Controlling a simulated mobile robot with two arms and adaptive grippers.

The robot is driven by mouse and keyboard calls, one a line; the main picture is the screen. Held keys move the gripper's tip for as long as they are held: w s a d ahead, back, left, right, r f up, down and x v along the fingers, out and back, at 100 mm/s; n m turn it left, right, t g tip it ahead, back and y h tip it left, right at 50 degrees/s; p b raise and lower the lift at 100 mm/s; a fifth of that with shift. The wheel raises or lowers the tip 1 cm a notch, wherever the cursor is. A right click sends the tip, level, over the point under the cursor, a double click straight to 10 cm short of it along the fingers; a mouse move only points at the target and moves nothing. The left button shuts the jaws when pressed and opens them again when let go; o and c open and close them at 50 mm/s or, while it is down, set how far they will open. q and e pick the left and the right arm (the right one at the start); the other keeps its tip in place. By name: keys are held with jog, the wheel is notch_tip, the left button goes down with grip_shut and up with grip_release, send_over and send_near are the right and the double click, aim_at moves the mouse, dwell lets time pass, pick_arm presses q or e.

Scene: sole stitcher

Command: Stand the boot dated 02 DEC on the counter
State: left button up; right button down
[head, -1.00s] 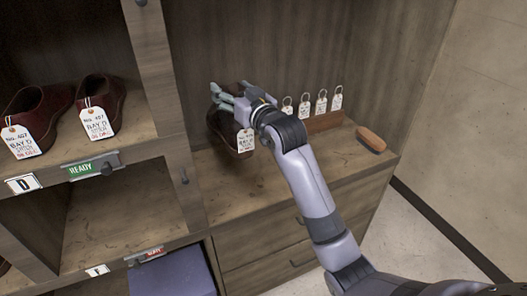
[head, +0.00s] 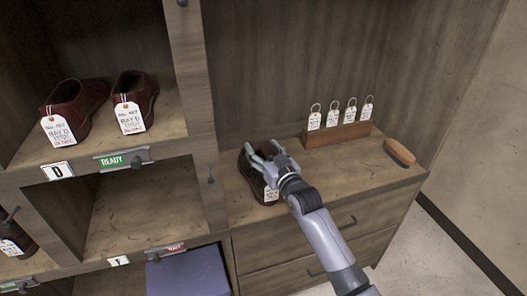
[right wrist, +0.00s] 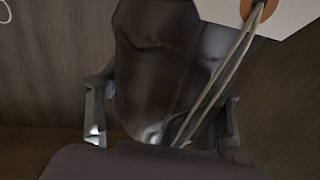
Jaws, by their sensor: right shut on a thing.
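A dark brown boot (head: 254,186) with a white tag (head: 271,194) stands at the left end of the counter (head: 330,177). The tag's date is too small to read. My right gripper (head: 262,158) is shut on the boot's upper part from above. In the right wrist view the boot (right wrist: 155,65) fills the middle between the fingers, with the tag's strings hanging across it and part of the tag (right wrist: 285,15) at top right. Whether the sole touches the counter fully is hard to tell. My left gripper is not in view.
A wooden rack (head: 337,134) with several ringed tags stands at the back of the counter. A brush (head: 400,152) lies at the right end. A pair of tagged brown shoes (head: 133,97) sits in bay D on the left. The counter's middle is clear.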

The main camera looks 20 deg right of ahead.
jog(key=shift+c, duration=2.3)
grip_release()
jog(key=shift+f, duration=0.2)
jog(key=shift+s, duration=0.1)
jog(key=s+d, duration=0.2)
jog(key=s, duration=0.9)
jog(key=shift+s, duration=0.35)
